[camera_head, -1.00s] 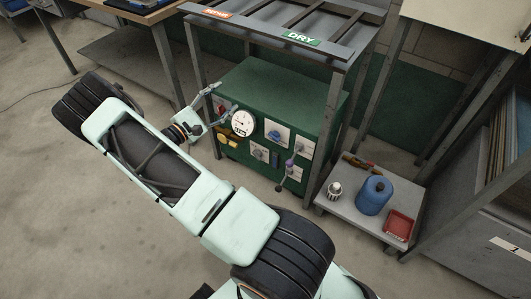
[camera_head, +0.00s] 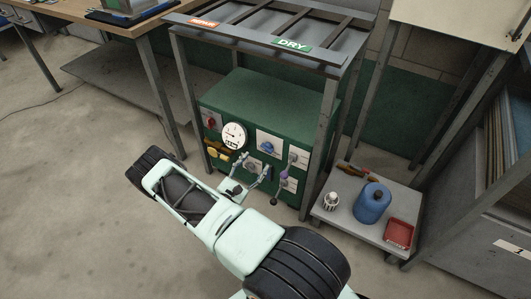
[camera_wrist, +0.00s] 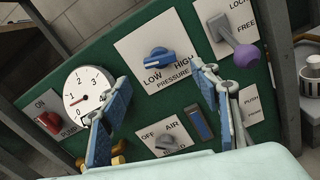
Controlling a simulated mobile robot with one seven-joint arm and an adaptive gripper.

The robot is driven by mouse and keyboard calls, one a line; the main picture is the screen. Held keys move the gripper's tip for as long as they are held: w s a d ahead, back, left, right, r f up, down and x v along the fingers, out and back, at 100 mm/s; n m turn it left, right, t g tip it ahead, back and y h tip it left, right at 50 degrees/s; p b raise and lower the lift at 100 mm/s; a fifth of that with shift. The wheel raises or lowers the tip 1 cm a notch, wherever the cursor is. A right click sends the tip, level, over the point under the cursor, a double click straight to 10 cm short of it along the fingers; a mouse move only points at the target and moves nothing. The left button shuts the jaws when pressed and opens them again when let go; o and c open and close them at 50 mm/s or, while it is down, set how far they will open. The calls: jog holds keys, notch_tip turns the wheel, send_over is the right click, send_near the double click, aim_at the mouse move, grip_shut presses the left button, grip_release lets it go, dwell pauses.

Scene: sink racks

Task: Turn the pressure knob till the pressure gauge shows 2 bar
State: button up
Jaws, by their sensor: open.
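The blue pressure knob (camera_wrist: 158,57) sits on a white plate marked LOW, HIGH and PRESSURE; it also shows in the head view (camera_head: 267,147). The round white pressure gauge (camera_wrist: 88,84) is left of it, with a red needle pointing to the lower left; I cannot read its exact value. It also shows in the head view (camera_head: 234,135). My gripper (camera_wrist: 160,76) is open and empty, its fingers spread to the left and right, below the knob in the picture. In the head view my gripper (camera_head: 255,164) is in front of the green panel. The left finger covers the gauge's right edge.
Rack legs flank the cabinet (camera_head: 270,100). A low trolley (camera_head: 340,220) holds a blue canister (camera_head: 371,203).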

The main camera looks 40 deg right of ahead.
aim_at(265, 150)
jog(key=b+x, duration=0.1)
jog(key=x, duration=0.6)
jog(key=shift+d, duration=0.1)
jog(key=c, duration=1.2)
